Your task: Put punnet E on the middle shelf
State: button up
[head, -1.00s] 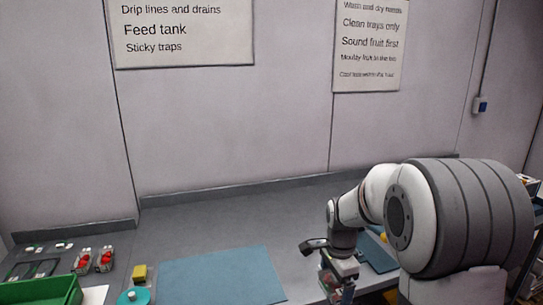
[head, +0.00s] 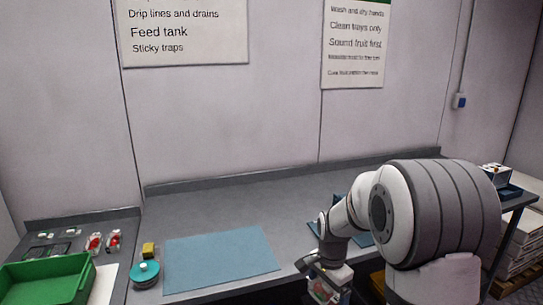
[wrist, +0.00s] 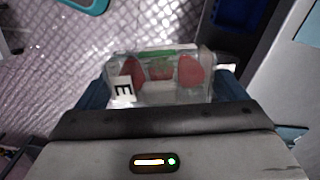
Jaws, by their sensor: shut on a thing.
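Punnet E (wrist: 160,68) is a clear box with red berries and a white label reading E (wrist: 124,88). My gripper (wrist: 162,92) is shut on it, with a blue finger on each side. In the head view my gripper (head: 328,281) hangs low in front of the bench's front edge, with the punnet (head: 322,291) partly seen in it. I cannot make out the middle shelf in either view.
The grey bench (head: 200,208) carries a blue mat (head: 220,260), a green crate (head: 50,283), small punnets (head: 113,240), a yellow block (head: 148,250) and a teal round item (head: 145,272). Pale stacked trays (head: 520,240) stand at the right. Patterned metal floor (wrist: 60,60) shows below.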

notch_tip(320, 180, down, 14)
jog(key=n, duration=1.1)
jog(key=shift+s+n, duration=0.2)
jog(key=shift+n, duration=0.1)
